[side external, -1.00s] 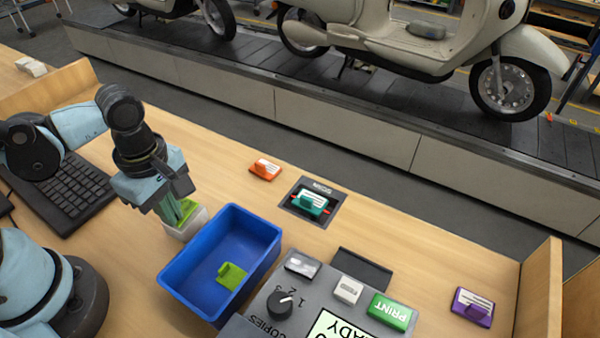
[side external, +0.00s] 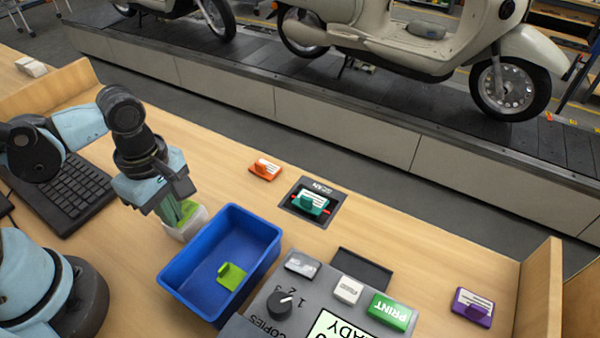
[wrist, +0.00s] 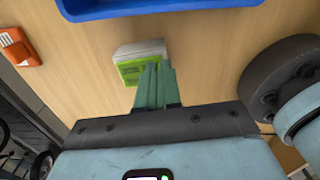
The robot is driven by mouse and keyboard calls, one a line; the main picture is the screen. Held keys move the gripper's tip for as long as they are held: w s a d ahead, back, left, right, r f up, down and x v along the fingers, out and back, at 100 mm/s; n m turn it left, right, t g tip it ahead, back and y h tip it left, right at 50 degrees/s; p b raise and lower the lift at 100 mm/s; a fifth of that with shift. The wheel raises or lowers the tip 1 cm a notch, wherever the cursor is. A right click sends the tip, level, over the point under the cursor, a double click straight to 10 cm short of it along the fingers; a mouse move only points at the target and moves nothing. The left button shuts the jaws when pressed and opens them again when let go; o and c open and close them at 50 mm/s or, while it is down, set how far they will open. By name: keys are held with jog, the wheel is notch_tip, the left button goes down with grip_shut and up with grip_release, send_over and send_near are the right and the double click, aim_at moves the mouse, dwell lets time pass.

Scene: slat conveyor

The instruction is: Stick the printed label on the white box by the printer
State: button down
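The white box (side external: 181,231) stands on the wooden bench left of the blue bin. It also shows in the wrist view (wrist: 137,48), partly covered by a bright green label (wrist: 131,71). My gripper (side external: 179,213) points down over the box, with its teal fingers close together at the green label. In the wrist view my gripper (wrist: 154,72) appears shut on the label's tab, though the fingers hide the tab itself. The label lies against the box's top. The grey printer (side external: 262,327) has a green PRINT button (side external: 390,310) and an empty dark slot (side external: 362,270).
The blue bin (side external: 262,232) holds another green label (side external: 231,276). An orange label (side external: 265,169) lies behind it, a teal one (side external: 312,202) on the scan pad (side external: 330,190), and a purple one (side external: 472,307) at right. A keyboard (side external: 70,195) lies left.

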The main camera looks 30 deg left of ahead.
jog(key=shift+f, duration=0.4)
dwell(1.4)
dwell(0.4)
jog(key=c, duration=1.2)
grip_release()
jog(key=shift+c, duration=0.2)
jog(key=shift+o, duration=0.3)
jog(key=o, duration=0.3)
jog(key=shift+o, duration=0.2)
jog(key=shift+r, duration=3.55)
